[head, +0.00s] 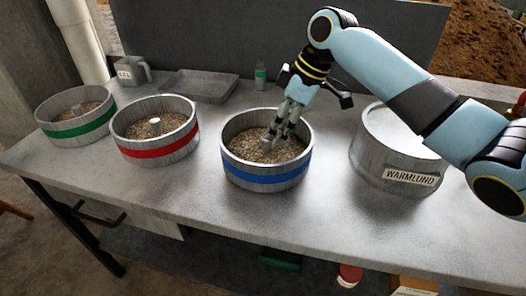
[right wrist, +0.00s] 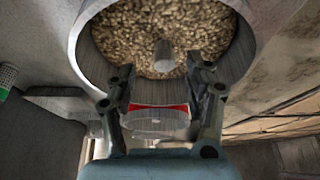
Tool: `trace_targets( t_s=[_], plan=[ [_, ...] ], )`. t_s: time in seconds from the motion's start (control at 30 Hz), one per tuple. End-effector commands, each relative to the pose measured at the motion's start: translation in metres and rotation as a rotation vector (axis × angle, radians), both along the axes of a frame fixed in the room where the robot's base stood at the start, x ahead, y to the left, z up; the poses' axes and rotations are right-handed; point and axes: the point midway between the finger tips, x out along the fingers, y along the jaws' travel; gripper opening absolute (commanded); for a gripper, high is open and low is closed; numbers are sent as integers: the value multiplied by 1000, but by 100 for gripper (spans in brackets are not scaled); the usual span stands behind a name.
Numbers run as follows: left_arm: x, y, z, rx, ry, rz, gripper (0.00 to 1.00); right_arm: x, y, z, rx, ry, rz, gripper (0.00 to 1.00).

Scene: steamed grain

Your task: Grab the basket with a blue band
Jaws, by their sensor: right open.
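The blue-banded basket (head: 265,181) is a round grey metal container of grain, upright near the middle of the worktop. A short grey post (head: 266,144) stands in its middle. My right gripper (head: 277,133) points down inside its rim, close to the post. In the right wrist view, my right gripper (right wrist: 164,85) is open with a finger on either side of the post (right wrist: 163,57), and the grain (right wrist: 165,22) shows beyond. Contact with the post cannot be told. My left gripper is not in view.
A red-banded basket (head: 157,149) and a green-banded basket (head: 80,131) stand to the left. A lidded metal pot (head: 390,150) labelled WARMLUND stands right, under my right arm. The front strip is clear.

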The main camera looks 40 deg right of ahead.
Motion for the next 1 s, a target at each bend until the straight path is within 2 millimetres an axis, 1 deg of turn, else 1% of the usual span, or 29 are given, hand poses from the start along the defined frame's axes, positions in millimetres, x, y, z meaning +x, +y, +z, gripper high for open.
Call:
trace_targets(
  t_s=[0.03,0.07,0.1,0.17,0.27,0.4,0.5,0.63,0.77,0.87,1.0],
  plan=[
    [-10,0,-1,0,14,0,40,2,2,-6,2,1,0,52],
    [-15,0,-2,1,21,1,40,3,3,-8,2,-1,0,52],
    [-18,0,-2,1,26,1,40,3,4,-11,1,-2,1,52],
    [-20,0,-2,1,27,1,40,4,5,-14,1,-1,0,52],
    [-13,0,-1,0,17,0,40,6,12,-25,3,0,0,52],
    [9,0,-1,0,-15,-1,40,10,20,-46,2,0,-1,52],
    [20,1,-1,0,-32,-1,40,13,23,-56,1,-1,0,52],
    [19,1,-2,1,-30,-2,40,14,23,-60,-2,-1,0,52],
    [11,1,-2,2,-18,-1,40,14,23,-60,-2,-1,0,52],
    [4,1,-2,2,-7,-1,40,14,23,-60,-2,-1,0,42],
    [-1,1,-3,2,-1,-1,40,14,23,-60,-2,-1,0,24]
  ],
)
